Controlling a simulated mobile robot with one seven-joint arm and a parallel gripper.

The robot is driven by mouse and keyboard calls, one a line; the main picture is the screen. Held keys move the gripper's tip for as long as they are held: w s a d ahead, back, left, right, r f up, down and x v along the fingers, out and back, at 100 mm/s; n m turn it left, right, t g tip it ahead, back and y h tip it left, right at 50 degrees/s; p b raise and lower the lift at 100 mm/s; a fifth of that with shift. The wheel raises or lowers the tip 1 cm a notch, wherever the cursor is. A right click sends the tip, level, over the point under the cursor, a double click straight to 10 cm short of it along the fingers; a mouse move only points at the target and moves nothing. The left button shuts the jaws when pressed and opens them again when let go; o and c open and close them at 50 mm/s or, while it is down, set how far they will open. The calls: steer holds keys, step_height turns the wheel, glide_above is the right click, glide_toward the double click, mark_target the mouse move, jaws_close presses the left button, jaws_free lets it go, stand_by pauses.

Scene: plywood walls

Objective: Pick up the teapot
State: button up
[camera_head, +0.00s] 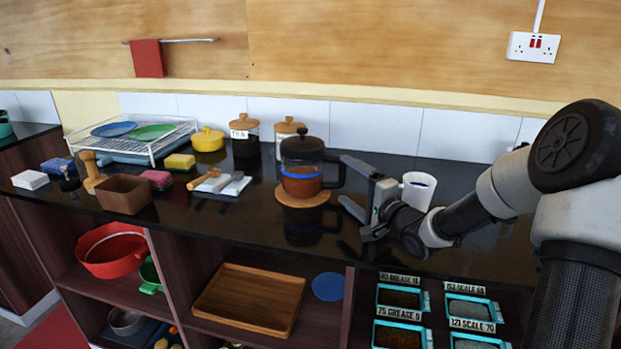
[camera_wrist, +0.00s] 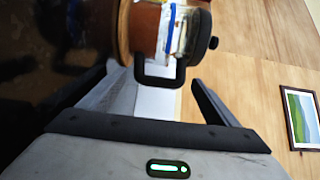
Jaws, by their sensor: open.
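The teapot (camera_head: 301,179) is a glass pot with brown contents, a blue band, a black lid and a black handle on its right side. It stands upright on a round wooden mat (camera_head: 287,196) on the dark counter. My gripper (camera_head: 346,181) is open to the right of the teapot, its fingers pointing at the handle side. In the wrist view the teapot (camera_wrist: 146,28) appears sideways at the top. Its black handle (camera_wrist: 159,80) shows between the two spread fingers of my gripper (camera_wrist: 152,76). I cannot tell whether a finger touches it.
A white mug (camera_head: 417,190) stands close behind my gripper. Lidded canisters (camera_head: 244,138) stand behind the teapot by the tiled wall. A white cloth with a brush (camera_head: 218,184) and a brown box (camera_head: 124,194) lie to the left. The counter's front edge is near.

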mark_target(340, 177)
steer(key=x, duration=0.4)
steer(key=shift+b, duration=0.3)
